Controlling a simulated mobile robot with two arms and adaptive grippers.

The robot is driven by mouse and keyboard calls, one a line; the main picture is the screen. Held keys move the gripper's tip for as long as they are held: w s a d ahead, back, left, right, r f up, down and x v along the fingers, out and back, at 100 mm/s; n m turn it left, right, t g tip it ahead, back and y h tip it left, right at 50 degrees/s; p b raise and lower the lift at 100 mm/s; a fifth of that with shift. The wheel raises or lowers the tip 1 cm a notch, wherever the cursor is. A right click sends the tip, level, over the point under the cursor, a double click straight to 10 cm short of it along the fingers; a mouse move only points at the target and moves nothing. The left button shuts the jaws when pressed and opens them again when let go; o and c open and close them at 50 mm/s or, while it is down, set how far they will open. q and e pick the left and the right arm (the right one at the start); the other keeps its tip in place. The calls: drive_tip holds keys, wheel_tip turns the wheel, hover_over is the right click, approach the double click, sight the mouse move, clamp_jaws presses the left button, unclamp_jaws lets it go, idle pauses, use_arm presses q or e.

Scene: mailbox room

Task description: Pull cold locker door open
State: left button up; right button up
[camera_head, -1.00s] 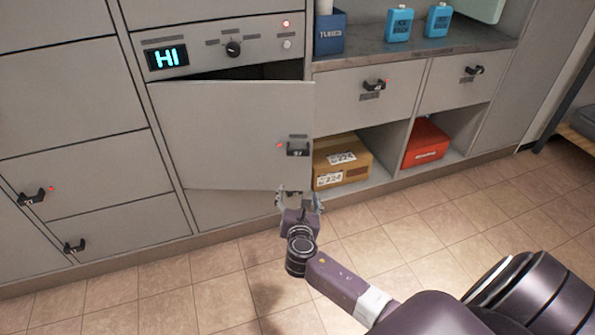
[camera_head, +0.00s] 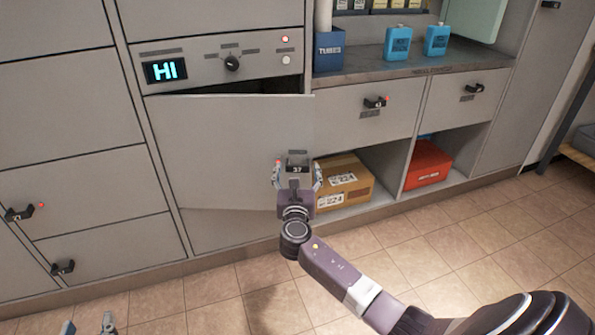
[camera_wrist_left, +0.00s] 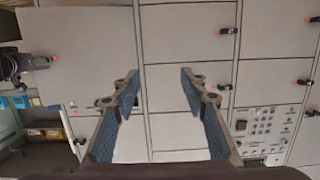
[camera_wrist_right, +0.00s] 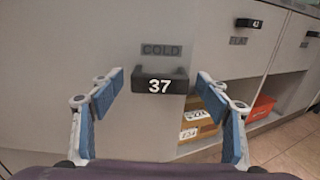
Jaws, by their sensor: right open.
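The cold locker door (camera_head: 215,150) is a grey panel standing ajar, with a dark gap along its top edge. Its black handle marked 37 (camera_wrist_right: 160,86) sits below a COLD label (camera_wrist_right: 161,49) in the right wrist view. My right gripper (camera_head: 297,174) is at this handle, and its open fingers (camera_wrist_right: 159,80) stand on either side of it with space between. My left gripper (camera_wrist_left: 160,78) is open and empty, facing closed lockers; its fingertips (camera_head: 90,326) peek in at the lower left of the head view. The locker's inside is hidden.
A cardboard box (camera_head: 343,183) and a red box (camera_head: 428,164) lie in open shelves to the right. Blue bottles (camera_head: 398,43) stand on the counter. The tiled floor (camera_head: 450,230) is clear.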

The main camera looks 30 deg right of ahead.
drive_tip(key=shift+w+d, duration=0.3)
drive_tip(key=shift+w, duration=0.15)
use_arm(q)
drive_tip(key=shift+w+d+r+t, duration=0.15)
drive_tip(key=shift+r+t, duration=0.35)
drive_tip(key=shift+r, duration=0.4)
use_arm(e)
drive_tip(key=shift+c, duration=0.5)
drive_tip(key=c, duration=1.6)
